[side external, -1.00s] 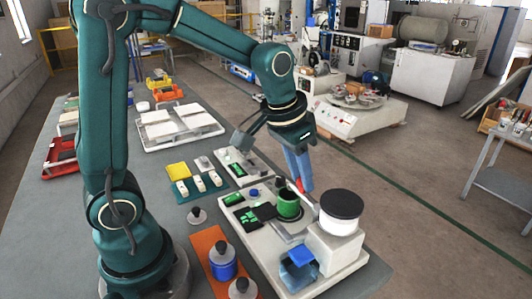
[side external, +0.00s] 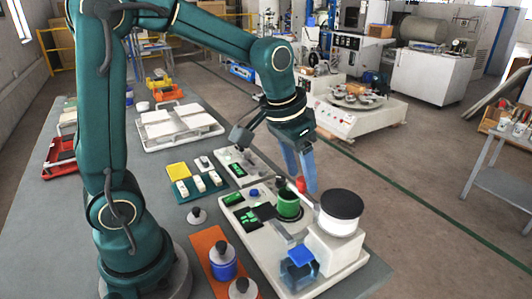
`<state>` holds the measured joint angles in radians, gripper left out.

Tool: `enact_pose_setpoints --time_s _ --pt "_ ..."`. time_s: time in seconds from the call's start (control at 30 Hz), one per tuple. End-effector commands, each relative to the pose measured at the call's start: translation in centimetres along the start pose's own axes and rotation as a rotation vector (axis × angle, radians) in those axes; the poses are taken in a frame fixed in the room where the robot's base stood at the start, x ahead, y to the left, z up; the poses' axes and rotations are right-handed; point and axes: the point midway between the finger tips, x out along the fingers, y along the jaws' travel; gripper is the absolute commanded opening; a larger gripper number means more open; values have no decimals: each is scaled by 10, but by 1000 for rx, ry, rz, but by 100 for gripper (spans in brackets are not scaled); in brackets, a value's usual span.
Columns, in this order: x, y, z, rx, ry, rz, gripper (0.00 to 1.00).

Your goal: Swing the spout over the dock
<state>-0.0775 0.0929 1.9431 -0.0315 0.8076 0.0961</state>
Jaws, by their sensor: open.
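A white dispenser with a black lid (side external: 341,205) stands at the right end of a pale tray. A thin pale spout (side external: 309,199) reaches from it up and left over a green cup (side external: 288,205). A red knob (side external: 301,184) shows by the spout. My gripper (side external: 303,186) has two blue fingers pointing down around or just behind the knob, apart from each other. I cannot tell whether they touch it. Black pads with green marks (side external: 246,217) lie left of the cup. I cannot tell which part is the dock.
A blue clamp-like block (side external: 300,258) sits at the tray's front. An orange strip (side external: 207,243) with weights and a blue jar (side external: 223,264) lies to its left. A teal rack (side external: 183,189) and white tiles on a tray (side external: 172,123) are farther back.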

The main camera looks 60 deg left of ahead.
Motion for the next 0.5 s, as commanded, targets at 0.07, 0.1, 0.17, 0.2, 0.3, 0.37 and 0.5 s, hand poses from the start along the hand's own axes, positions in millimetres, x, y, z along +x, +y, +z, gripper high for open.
enact_pose_setpoints --time_s 0.07,0.1,0.17,0.2,0.3,0.37,0.5 --pt "-7 0 -3 0 4 0 60" --pt "-10 0 -4 0 5 0 60" --pt "-14 0 -5 0 5 0 60" --pt "-17 0 -6 0 4 0 60" --pt "-24 0 -8 0 4 0 60" --pt "-29 0 -9 0 4 0 60" --pt "-39 0 -13 0 5 0 60"
